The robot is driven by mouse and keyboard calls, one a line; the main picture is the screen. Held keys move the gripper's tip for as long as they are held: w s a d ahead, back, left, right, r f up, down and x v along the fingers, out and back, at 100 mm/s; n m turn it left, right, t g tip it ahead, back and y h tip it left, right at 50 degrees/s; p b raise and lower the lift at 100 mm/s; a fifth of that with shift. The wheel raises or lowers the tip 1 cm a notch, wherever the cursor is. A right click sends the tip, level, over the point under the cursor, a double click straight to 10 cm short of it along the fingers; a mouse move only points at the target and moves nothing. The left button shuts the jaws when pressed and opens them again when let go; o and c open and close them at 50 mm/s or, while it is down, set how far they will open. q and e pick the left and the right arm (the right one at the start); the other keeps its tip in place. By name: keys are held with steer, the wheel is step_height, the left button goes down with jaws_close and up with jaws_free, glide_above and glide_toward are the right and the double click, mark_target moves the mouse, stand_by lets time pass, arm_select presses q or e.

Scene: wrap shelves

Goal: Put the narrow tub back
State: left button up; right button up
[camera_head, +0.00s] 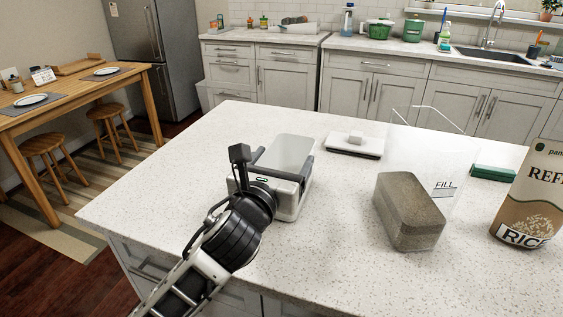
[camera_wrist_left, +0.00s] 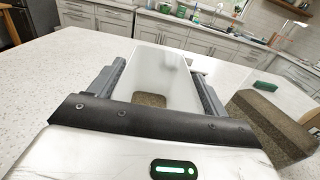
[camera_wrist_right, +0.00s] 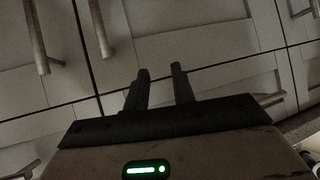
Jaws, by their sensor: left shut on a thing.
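A pale, narrow tub (camera_head: 287,150) is on or just above the white speckled counter, left of its middle. My left gripper (camera_head: 283,168) is shut on it, one finger along each side. In the left wrist view the tub (camera_wrist_left: 160,62) stands between the two fingers, and a brown patch shows low in it. I cannot tell if its base touches the counter. My right gripper (camera_wrist_right: 160,72) shows only in its own wrist view, in front of grey cabinet doors; its fingers are apart with nothing between them.
A clear container marked FILL (camera_head: 408,215) with brown grain stands to the right. Beyond it are a rice pack (camera_head: 530,195) and a green block (camera_head: 493,173). A flat white piece with a knob (camera_head: 354,146) lies behind. The counter's left part is clear.

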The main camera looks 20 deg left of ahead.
arm_select(q)
steer(key=shift+f, duration=0.1)
steer(key=o, duration=1.5)
steer(key=s, duration=1.2)
steer(key=shift+a, duration=0.2)
